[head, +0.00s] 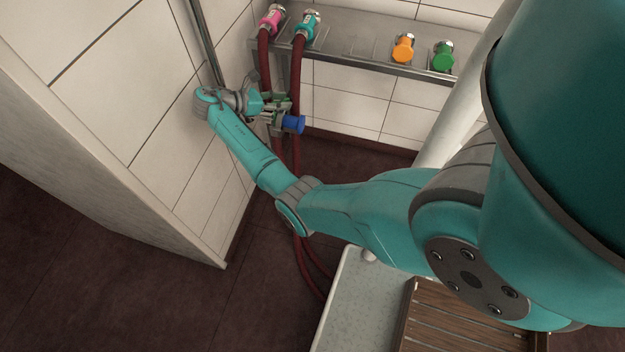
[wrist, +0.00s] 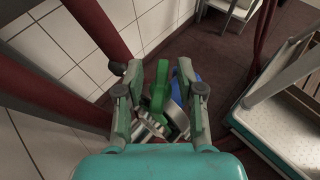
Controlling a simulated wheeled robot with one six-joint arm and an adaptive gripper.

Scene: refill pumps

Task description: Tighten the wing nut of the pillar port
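My gripper (wrist: 160,72) is at the pillar, close to the left tiled wall. In the wrist view, its two grey-green fingers stand apart. A bright green wing nut (wrist: 157,92) lies between them, with a gap seen on either side. Beside and below it is a shiny metal fitting (wrist: 176,122), partly hidden by my gripper. A blue cap (wrist: 196,77) shows just behind the right finger. In the head view, my gripper (head: 273,108) is small and partly hides the port, and the blue cap (head: 294,124) sticks out to its right.
Dark red hoses (head: 297,190) hang right beside my gripper, from pink (head: 271,20) and teal (head: 308,25) couplings on a metal shelf (head: 360,57). Orange (head: 403,47) and green (head: 443,55) caps sit further right. A pale tray (head: 350,305) is below.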

